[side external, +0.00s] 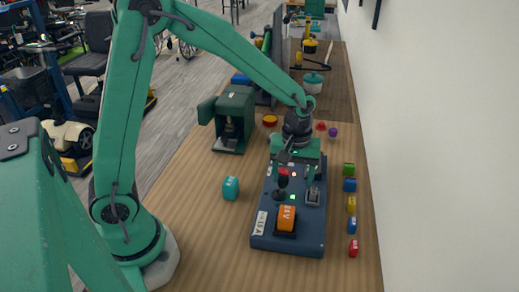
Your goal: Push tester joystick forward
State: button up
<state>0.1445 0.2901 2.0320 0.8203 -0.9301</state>
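The tester (264,241) is a dark blue box on the wooden bench, with a label, lights and several controls on top. A black joystick (282,182) stands on its left half, looking roughly upright, near a small red part. An orange rocker switch (287,217) sits in front of it, and a grey lever (313,195) sits to its right. My gripper (297,163) points down over the far end of the tester, just behind the joystick. The fingertips are small and partly merge with the tester's controls, so their opening and any contact with the joystick are unclear.
A teal block (230,188) lies left of the tester. A dark green machine (232,120) stands at the back left. The bench (200,250) is clear at front left.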

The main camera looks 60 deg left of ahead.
jog(key=shift+s+a, duration=1.05)
jog(key=shift+a, duration=0.05)
jog(key=shift+r, duration=0.2)
jog(key=shift+r, duration=3.3)
jog(key=shift+r, duration=0.1)
jog(key=s+a+r+m+t, duration=0.1)
jog(key=s+r+m+t, duration=0.1)
jog(key=s+r+m, duration=0.2)
jog(key=s+a+r+m+t, duration=0.2)
jog(key=s+r+m+t, duration=0.1)
jog(key=s, duration=0.7)
jog(key=shift+s+a+r+m+t, duration=0.25)
jog(key=shift+r+m, duration=0.3)
jog(key=shift+m, duration=0.45)
